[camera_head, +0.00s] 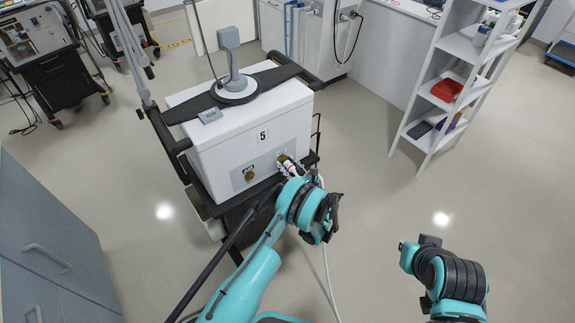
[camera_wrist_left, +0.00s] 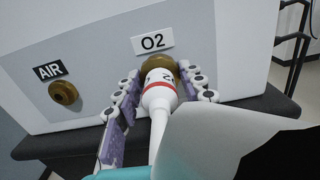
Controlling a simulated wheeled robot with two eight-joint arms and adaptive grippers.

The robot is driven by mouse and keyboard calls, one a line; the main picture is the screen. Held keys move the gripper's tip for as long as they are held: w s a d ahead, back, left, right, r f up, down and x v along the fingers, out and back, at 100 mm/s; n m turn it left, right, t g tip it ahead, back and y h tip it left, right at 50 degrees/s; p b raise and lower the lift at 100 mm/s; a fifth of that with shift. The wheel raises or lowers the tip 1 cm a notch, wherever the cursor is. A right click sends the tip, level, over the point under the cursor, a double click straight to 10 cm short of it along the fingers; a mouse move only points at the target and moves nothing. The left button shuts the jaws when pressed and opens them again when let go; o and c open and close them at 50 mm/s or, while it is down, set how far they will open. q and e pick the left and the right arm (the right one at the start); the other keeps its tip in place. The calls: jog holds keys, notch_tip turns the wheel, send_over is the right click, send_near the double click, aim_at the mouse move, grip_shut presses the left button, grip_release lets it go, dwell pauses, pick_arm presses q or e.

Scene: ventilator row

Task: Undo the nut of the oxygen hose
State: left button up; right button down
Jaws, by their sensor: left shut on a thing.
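The ventilator (camera_head: 245,140) is a white box numbered 5 on a dark cart. On its front panel, the O2 port (camera_wrist_left: 160,63) is a brass fitting under the O2 label (camera_wrist_left: 153,41). The white hose nut (camera_wrist_left: 159,88), with a red band, sits against that port. My left gripper (camera_wrist_left: 156,95) is shut on the nut, with a finger on either side. In the head view the left gripper (camera_head: 291,167) is at the panel's right part. The white oxygen hose (camera_head: 327,275) hangs down to the floor.
The brass AIR port (camera_wrist_left: 64,93) is left of the O2 port, with nothing attached. The cart's dark ledge (camera_wrist_left: 255,103) lies below the panel. A white shelf (camera_head: 445,100) stands at right. A grey cabinet (camera_head: 45,245) is at left. Floor between cart and shelf is clear.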

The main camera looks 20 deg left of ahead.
pick_arm(q)
jog(key=n, duration=1.2)
jog(key=shift+n, duration=0.3)
jog(key=n, duration=0.6)
jog(key=shift+n, duration=0.3)
jog(key=n, duration=1.2)
jog(key=shift+n, duration=0.3)
jog(key=n, duration=1.2)
jog(key=shift+n, duration=0.3)
jog(key=n, duration=0.6)
jog(key=shift+n, duration=0.3)
